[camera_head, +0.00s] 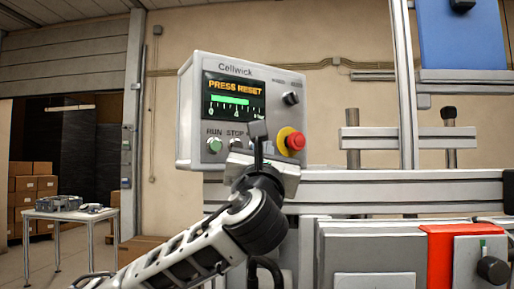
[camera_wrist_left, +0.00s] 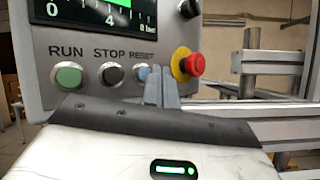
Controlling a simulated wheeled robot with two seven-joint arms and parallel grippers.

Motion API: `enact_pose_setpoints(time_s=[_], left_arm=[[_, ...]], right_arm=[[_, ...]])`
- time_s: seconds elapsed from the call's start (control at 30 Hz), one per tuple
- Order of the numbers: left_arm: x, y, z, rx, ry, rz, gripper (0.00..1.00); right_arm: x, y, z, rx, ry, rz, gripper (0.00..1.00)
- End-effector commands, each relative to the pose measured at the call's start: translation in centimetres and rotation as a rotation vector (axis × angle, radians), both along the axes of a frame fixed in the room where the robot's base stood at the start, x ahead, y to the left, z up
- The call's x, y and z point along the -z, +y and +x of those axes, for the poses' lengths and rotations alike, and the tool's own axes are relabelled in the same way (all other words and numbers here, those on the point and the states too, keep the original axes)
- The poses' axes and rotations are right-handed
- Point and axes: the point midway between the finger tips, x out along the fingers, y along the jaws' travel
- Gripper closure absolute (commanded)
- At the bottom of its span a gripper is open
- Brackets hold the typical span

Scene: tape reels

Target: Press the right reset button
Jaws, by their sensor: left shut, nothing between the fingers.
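A grey Cellwick control box (camera_head: 190,120) has a screen (camera_head: 234,101) reading "PRESS RESET" with a green bar. In the left wrist view its lower row holds a green RUN button (camera_wrist_left: 68,76), a dark STOP button (camera_wrist_left: 111,74) and a blue button (camera_wrist_left: 142,73) under the RESET label. My left gripper (camera_head: 258,132) is shut and empty, in front of the box's lower face. In the left wrist view its fingertips (camera_wrist_left: 161,72) overlap the blue button's right side. I cannot tell whether they touch it. My right gripper is not in view.
A red mushroom knob on a yellow collar (camera_head: 294,141) sits close right of the fingers. A black knob (camera_head: 290,98) is above it. Metal rails (camera_head: 400,190) run to the right. A white table (camera_head: 68,214) and cardboard boxes (camera_head: 30,185) stand at the left.

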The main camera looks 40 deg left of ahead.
Motion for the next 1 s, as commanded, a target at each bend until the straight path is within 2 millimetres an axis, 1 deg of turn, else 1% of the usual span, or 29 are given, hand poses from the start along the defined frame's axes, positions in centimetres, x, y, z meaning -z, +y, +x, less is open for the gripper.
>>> enact_pose_setpoints(time_s=[0.23,0.5,1.0], left_arm=[[0.01,0.08,0.03,0.0,0.0,0.0,1.0],[0.04,0.79,0.31,0.0,0.001,-0.001,1.0],[0.01,0.95,0.35,0.0,0.0,0.0,1.0]], right_arm=[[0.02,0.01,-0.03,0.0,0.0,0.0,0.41],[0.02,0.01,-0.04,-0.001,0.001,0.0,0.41],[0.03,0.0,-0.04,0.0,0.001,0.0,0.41]])
